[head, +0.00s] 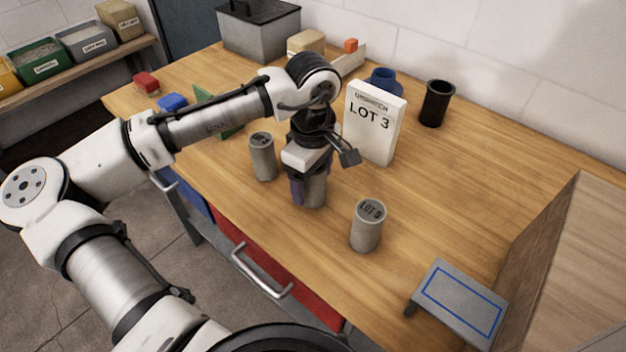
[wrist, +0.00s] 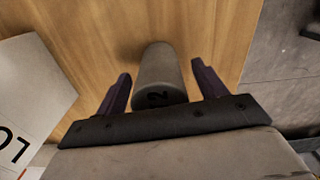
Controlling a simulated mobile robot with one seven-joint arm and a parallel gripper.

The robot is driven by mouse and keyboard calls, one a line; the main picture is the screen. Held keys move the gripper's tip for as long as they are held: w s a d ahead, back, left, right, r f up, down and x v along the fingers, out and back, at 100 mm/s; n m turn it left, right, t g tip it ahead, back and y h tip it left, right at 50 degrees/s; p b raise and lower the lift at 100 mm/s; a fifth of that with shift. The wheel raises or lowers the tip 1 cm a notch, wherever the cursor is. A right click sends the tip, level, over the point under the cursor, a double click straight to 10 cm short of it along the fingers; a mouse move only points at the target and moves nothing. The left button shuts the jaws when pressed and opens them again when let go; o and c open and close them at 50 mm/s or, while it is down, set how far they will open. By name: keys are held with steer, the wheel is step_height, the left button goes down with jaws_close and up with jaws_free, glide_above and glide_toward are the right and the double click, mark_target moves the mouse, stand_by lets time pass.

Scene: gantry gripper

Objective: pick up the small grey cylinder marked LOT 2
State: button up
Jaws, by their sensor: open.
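A small grey cylinder (wrist: 157,72) with a "2" on its end stands between the fingers of my gripper (wrist: 161,76) in the wrist view, with a gap on each side. My gripper is open. In the head view this cylinder (head: 316,190) is the middle one of three, partly hidden by my gripper (head: 309,188). A similar grey cylinder (head: 262,160) stands to the left, its marking too small to read. Another grey cylinder (head: 366,228), nearer the front right, has a marking that looks like LOT 3.
A white card (head: 375,128) reading DISPATCH LOT 3 stands close behind my gripper. A grey stand with a blue outline (head: 462,302) is at the front right. A black cup (head: 435,103) and a blue pot (head: 384,78) stand behind. The wooden bench (head: 440,190) is clear at the right.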

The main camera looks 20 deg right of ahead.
steer(key=c, duration=1.4)
steer(key=shift+r, duration=0.15)
